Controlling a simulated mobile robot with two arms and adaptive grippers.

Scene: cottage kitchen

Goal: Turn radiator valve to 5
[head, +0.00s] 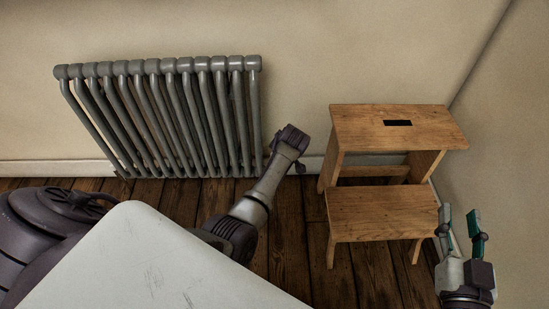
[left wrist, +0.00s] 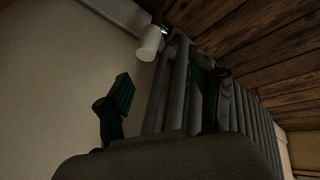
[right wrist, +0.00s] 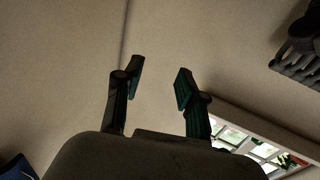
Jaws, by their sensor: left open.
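The grey column radiator (head: 170,110) stands against the back wall in the head view; its columns also fill the middle and right of the left wrist view (left wrist: 180,85). The valve, a white cylindrical knob (left wrist: 150,43), shows at the radiator's end in the left wrist view. My left gripper (left wrist: 165,86) is open, its fingers spread, with the knob beyond them and apart from them. My right gripper (head: 460,213) is open and empty at the lower right. The number on the valve cannot be read.
A wooden step stool (head: 385,210) stands right of my left arm, between it and my right gripper. Bare wooden floor (head: 290,235) lies between the arm and the stool. A window (right wrist: 262,148) shows in the right wrist view.

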